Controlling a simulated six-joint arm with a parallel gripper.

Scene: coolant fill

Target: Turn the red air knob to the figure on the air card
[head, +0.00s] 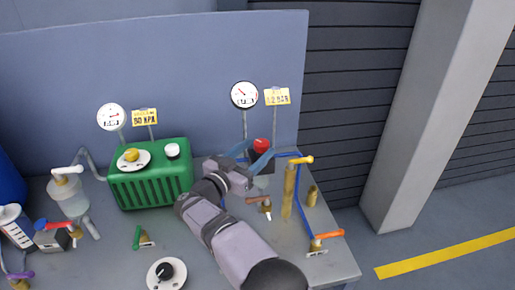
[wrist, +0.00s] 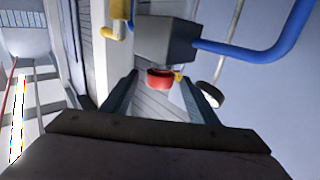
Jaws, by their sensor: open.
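The red air knob (head: 260,143) sits on a dark box (head: 264,157) at the back right of the bench. My gripper (head: 252,153) is open at the box, with its blue fingers close around the knob's place. In the wrist view the red knob (wrist: 160,78) shows between the two spread finger tips (wrist: 160,76), below the grey box (wrist: 167,42). I cannot tell whether the fingers touch it. A yellow air card (head: 277,97) stands behind; its figure is blurred, in BAR. A round gauge (head: 244,95) with a red mark stands beside the card.
A blue pipe (head: 301,190) and brass post (head: 289,190) with a yellow lever stand right of my gripper. A green ribbed unit (head: 150,187) with a yellow knob, another gauge (head: 111,117) and a KPA card (head: 145,117) are left. A black knob (head: 166,272) is in front.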

